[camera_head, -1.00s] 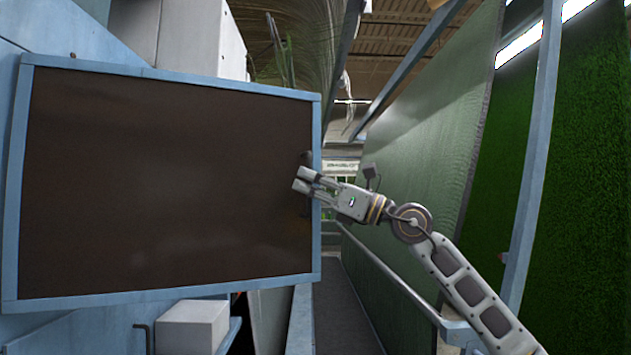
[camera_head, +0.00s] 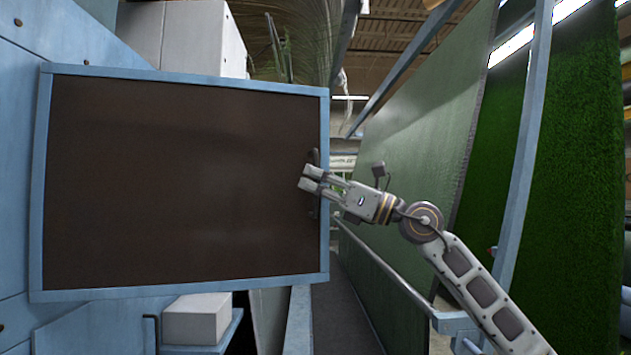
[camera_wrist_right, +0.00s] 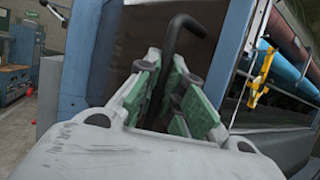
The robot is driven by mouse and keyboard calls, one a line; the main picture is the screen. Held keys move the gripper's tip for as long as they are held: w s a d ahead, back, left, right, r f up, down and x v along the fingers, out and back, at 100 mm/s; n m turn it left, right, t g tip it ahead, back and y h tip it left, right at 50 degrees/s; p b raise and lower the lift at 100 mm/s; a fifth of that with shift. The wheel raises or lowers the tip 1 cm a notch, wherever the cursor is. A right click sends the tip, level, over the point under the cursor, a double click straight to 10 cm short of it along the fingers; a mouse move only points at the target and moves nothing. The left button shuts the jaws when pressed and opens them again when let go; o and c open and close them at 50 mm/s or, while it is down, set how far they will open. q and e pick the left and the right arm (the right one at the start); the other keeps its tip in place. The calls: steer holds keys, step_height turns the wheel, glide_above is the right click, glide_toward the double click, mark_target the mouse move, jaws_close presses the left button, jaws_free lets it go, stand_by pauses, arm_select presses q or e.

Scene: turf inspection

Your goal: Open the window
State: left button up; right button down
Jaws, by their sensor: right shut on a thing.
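The window (camera_head: 180,180) is a dark brown panel in a light blue frame, filling the left half of the head view. Its dark handle (camera_head: 314,158) is at the right edge of the panel, partly hidden by my gripper. In the right wrist view the handle (camera_wrist_right: 184,28) is a black bent rod rising between the green-padded fingers. My right gripper (camera_head: 308,178) reaches in from the right and is shut on this handle. It also shows in the right wrist view (camera_wrist_right: 172,95). My left gripper is not in view.
A blue machine wall (camera_head: 20,170) lies left of the window. White boxes stand above (camera_head: 205,40) and below (camera_head: 196,318) it. A blue post (camera_head: 520,180), a rail (camera_head: 390,275) and green turf (camera_head: 580,150) are at the right. A narrow aisle (camera_head: 342,310) runs ahead.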

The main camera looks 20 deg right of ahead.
steer(key=c, duration=1.5)
jaws_free()
steer(key=shift+d, duration=0.1)
steer(key=v, duration=1.2)
steer(key=shift+f, duration=0.1)
steer(key=shift+t, duration=0.3)
